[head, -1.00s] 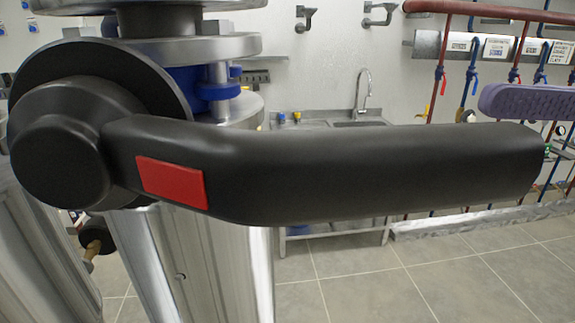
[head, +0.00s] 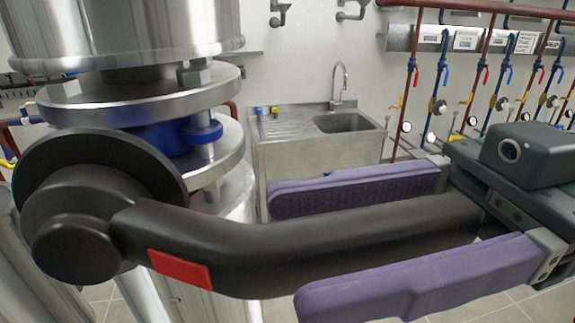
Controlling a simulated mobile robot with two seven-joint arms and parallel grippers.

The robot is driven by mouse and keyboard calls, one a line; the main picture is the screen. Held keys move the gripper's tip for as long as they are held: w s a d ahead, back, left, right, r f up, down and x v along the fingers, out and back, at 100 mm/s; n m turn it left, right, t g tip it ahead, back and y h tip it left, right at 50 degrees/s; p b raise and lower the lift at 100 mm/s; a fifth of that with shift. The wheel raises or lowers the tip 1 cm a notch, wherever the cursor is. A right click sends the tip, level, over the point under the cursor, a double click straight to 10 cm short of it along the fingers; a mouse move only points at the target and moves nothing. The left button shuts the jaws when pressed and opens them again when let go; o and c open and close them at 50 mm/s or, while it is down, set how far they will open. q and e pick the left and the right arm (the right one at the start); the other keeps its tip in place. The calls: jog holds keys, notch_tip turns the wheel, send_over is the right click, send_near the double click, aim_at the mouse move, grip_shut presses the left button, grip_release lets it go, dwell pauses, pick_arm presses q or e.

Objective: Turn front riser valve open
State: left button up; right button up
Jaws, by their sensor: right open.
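The valve's black lever handle (head: 330,245) runs from its round hub (head: 75,235) at the left across to the right, roughly level. A red label (head: 180,268) sits on the lever near the hub. The valve is on a steel flanged riser pipe (head: 150,100) with blue parts between the flanges. My right gripper (head: 345,245) is open, with one purple finger behind the lever and one in front and below it. The outer end of the lever lies between the fingers, near the gripper's palm. I cannot tell whether either finger touches it. My left gripper is not in view.
A steel sink (head: 320,135) with a tap stands against the back wall. Red and blue pipes (head: 440,75) with small valves and gauges run along the wall at the right. Tiled floor shows at the bottom right.

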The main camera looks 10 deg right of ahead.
grip_shut()
dwell(0.4)
dwell(0.9)
